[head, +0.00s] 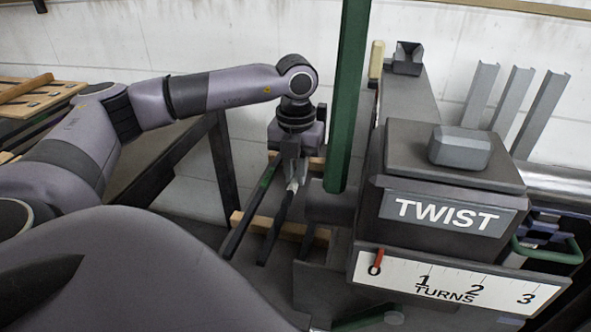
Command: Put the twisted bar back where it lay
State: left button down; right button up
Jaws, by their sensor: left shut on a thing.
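My left gripper (292,168) points down over the bars beside the twisting machine. It is shut on the dark bar (276,226), which I take to be the twisted bar; a pale patch shows on it just below the jaws. The twist itself is too small to make out. A second dark bar (240,224) with a green stretch lies close on its left. Both bars run over wooden bearers (290,228); I cannot tell whether the held bar touches them. My right gripper is not in view.
The machine marked TWIST (447,215) stands right of the bars, its red pointer at 0 on the turns scale (455,287). A tall green lever (349,95) rises close to the right of my gripper. A wooden-topped table (38,98) is at the left.

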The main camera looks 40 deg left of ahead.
pick_arm(q)
jog(key=shift+f, duration=0.2)
dwell(0.6)
jog(key=c, duration=1.1)
grip_release()
jog(key=shift+o, duration=0.2)
jog(key=shift+f, duration=0.1)
notch_tip(320, 180, up, 7)
jog(key=shift+r, duration=0.15)
jog(key=shift+s, duration=0.1)
